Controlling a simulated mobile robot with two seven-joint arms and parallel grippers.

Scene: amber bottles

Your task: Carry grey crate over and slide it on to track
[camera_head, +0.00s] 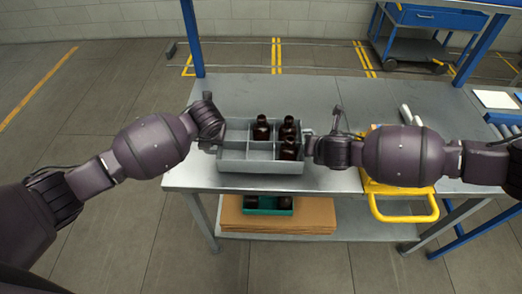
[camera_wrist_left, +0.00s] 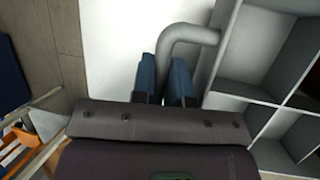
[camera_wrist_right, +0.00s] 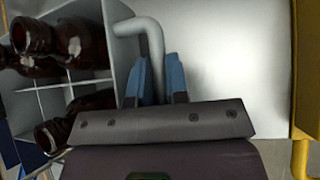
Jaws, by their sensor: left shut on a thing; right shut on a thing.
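The grey crate (camera_head: 246,166) is at the front of the metal table, divided into compartments. Several amber bottles (camera_head: 262,128) stand in its middle and right compartments; the left ones look empty. My left gripper (camera_head: 216,142) is shut on the crate's left handle, a bent grey bar (camera_wrist_left: 192,32) between the blue fingertips. My right gripper (camera_head: 310,146) is shut on the right handle (camera_wrist_right: 152,45). Whether the crate rests on the table or hangs just above it, I cannot tell. A roller track (camera_head: 506,130) shows at the right edge, partly cut off.
A yellow-framed item (camera_head: 400,203) with pale tubes (camera_head: 409,115) is right of the crate, partly behind my right arm. A blue post (camera_head: 193,40) rises at the table's back left. The tabletop (camera_head: 330,92) behind the crate is clear. A green bin (camera_head: 268,211) sits on the lower shelf.

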